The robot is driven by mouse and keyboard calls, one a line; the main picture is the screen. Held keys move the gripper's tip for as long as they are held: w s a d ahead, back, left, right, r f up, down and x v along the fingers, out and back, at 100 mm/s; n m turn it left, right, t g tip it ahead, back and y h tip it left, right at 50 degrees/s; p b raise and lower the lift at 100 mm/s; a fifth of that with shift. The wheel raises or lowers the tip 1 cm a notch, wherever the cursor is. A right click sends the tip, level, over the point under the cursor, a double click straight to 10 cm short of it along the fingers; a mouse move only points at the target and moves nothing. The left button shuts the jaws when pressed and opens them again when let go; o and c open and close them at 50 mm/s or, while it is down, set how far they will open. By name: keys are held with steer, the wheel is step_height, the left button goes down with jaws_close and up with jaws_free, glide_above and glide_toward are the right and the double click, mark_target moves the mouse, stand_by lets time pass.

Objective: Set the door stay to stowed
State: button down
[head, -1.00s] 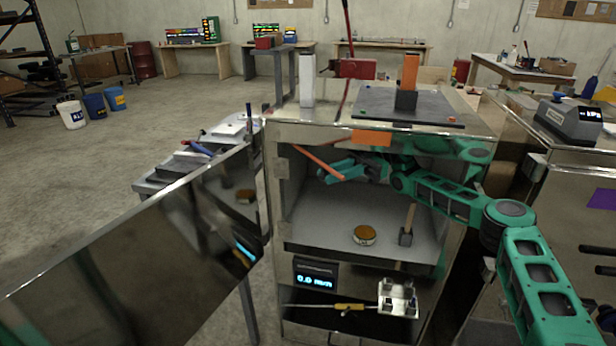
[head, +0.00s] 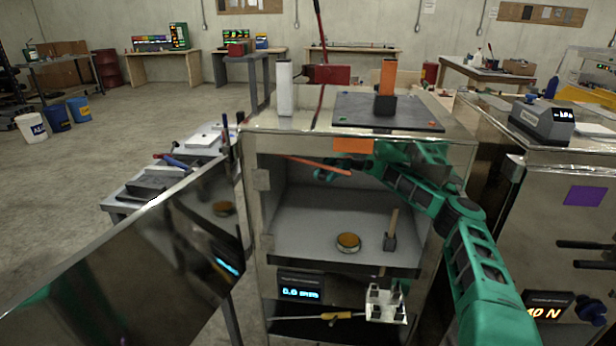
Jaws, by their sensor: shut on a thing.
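The door stay looks like a thin orange rod (head: 308,162) inside the top of the open metal cabinet (head: 255,215). It runs from the upper left of the opening to the right, sloping slightly down. My gripper (head: 335,171), green and dark, reaches in from the right under the cabinet top and is shut on the rod near its right end. The fingertips are small and partly hidden. The mirror-like door (head: 130,265) stands swung open to the left. I cannot make out a stay holder.
A round tin (head: 348,242) and a small block with an upright wooden handle (head: 390,243) stand on the cabinet floor. Below are a display (head: 300,288), a screwdriver (head: 330,317) and a white fixture (head: 386,303). Another metal unit (head: 570,200) stands close on the right.

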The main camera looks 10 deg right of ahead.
steer(key=shift+w+r, duration=0.1)
steer(key=shift+w, duration=0.15)
stand_by(0.3)
